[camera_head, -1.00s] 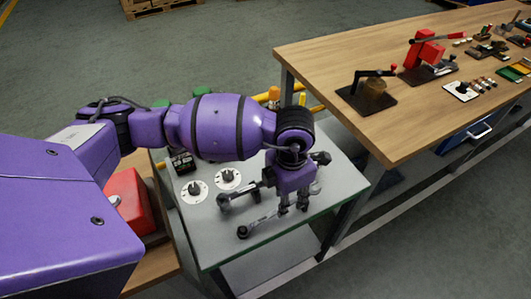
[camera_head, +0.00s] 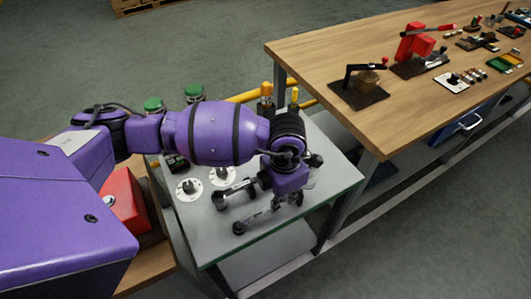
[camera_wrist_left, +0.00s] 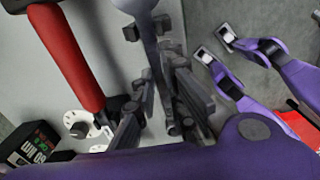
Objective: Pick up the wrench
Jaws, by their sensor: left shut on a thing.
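My left gripper (camera_head: 286,203) points down over the grey-topped table and is shut on a grey metal wrench (camera_head: 257,218). In the left wrist view the wrench (camera_wrist_left: 152,45) runs between the dark fingers of the gripper (camera_wrist_left: 160,105). One end of the wrench reaches out to the left of the fingers in the head view. I cannot tell whether the held wrench is clear of the tabletop. My right gripper is not in view.
A wooden workbench (camera_head: 330,57) stands to the right, a red box (camera_head: 127,200) to the left.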

